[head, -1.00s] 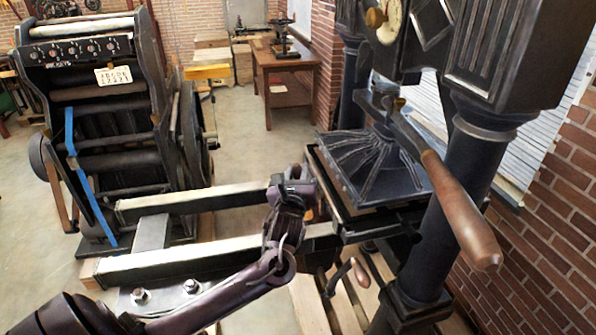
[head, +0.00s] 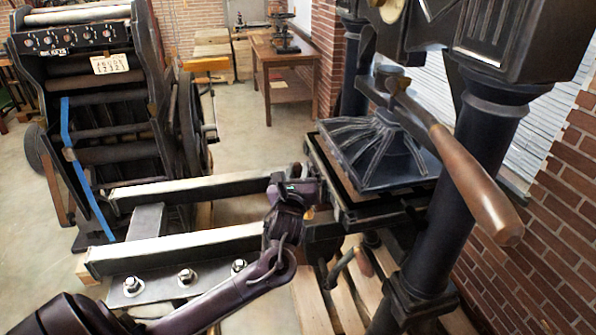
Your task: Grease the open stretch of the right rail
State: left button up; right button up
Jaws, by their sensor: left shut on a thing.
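Two long rails with pale tops run from the hand press to the left: a near rail (head: 180,246) and a far rail (head: 190,189). Which one counts as the right rail I cannot tell. My left gripper (head: 298,190) is over the press end of the rails, beside the bed (head: 340,200). It is shut on a small tool, mostly hidden by the gripper; a tan bit (head: 309,213) shows below it. Whether the tool touches a rail I cannot tell. The near rail's press end is hidden behind my gripper and wrist. My right gripper is not in view.
The press's dark platen (head: 377,155) sits above the bed, with a wooden-handled lever (head: 475,185) reaching forward. A black column (head: 435,200) stands at the right. A crank handle (head: 340,266) hangs under the bed. Another machine (head: 105,120) stands at the left.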

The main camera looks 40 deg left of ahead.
pick_arm(q)
jog(key=shift+f, duration=0.6)
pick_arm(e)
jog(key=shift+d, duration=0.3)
